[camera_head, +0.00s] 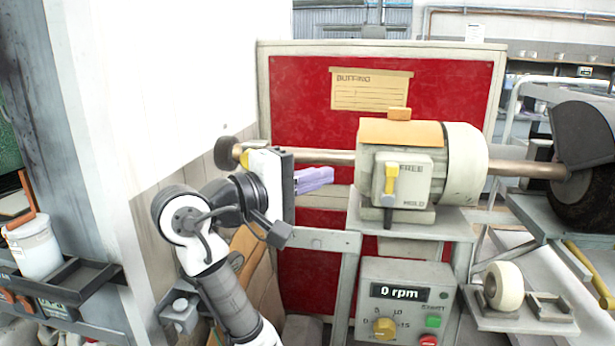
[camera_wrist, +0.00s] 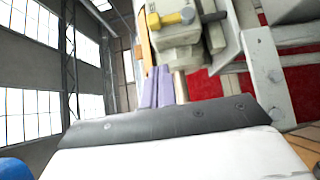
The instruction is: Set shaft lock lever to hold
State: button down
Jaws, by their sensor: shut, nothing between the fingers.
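The shaft lock lever (camera_head: 391,181) is a yellow handle on a pale box (camera_head: 410,185) on the front of the buffing motor (camera_head: 462,165). The handle stands roughly upright, with its wider end at the top. A "HOLD" mark seems to be at the box's lower right. In the wrist view the yellow lever (camera_wrist: 186,15) shows at the top. My gripper (camera_head: 330,176) has purple fingers, shut and empty, pointing right toward the lever from its left, with a gap between. The fingers also show in the wrist view (camera_wrist: 158,88), below the lever box.
The shaft (camera_head: 325,157) runs left from the motor behind my gripper, and right to a dark wheel (camera_head: 585,150). Below stands a control box (camera_head: 400,300) reading 0 rpm, with a yellow knob. A white roll (camera_head: 503,286) sits on a shelf at right.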

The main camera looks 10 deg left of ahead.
aim_at(385, 166)
jog(key=w+d, duration=0.1)
jog(key=d, duration=0.1)
jog(key=w+d+p, duration=0.1)
jog(key=d, duration=0.1)
jog(key=w+d, duration=0.1)
jog(key=d, duration=0.1)
jog(key=shift+w+d, duration=0.25)
jog(key=shift+w, duration=0.1)
jog(key=shift+d+p, duration=0.3)
jog(key=shift+d, duration=0.3)
jog(key=shift+w+r+p, duration=0.1)
jog(key=shift+w+p, duration=0.05)
jog(key=shift+p, duration=0.15)
